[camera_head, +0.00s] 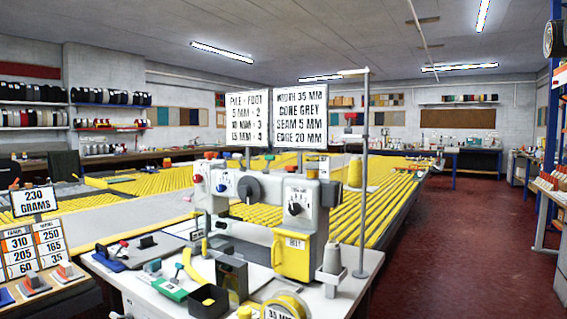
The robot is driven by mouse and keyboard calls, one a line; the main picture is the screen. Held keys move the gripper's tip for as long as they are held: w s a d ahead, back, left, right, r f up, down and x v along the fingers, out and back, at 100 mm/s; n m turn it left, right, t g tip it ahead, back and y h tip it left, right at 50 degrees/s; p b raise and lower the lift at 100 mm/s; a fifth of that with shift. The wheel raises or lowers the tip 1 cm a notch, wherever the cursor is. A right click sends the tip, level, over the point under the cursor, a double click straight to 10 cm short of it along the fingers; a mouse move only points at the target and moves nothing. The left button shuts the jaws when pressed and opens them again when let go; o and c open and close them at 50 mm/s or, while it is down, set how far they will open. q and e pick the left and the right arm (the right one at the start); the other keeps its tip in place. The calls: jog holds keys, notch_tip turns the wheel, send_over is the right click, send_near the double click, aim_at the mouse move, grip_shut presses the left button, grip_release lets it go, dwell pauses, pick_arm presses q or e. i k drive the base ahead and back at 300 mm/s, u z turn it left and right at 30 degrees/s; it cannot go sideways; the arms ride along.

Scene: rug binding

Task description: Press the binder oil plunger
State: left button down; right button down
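The binder (262,215) is a white and yellow machine on a white table in the middle of the head view. Its front carries a red knob (198,178), a blue knob (221,187), a large dark dial (249,189) and a white-faced dial (297,204). I cannot tell which of these is the oil plunger; no label for it is readable. A yellow cover marked BELT (294,256) is on the lower right of the machine. Neither of my grippers is in view.
Two signs (247,117) (299,115) stand above the binder, beside a thin pole (364,180). A grey cone (333,258), a yellow roll (286,305), a dark box (232,277) and small tools crowd the table front. Red floor (470,240) is clear at right.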

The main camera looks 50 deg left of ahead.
aim_at(291, 168)
jog(key=u, duration=0.8)
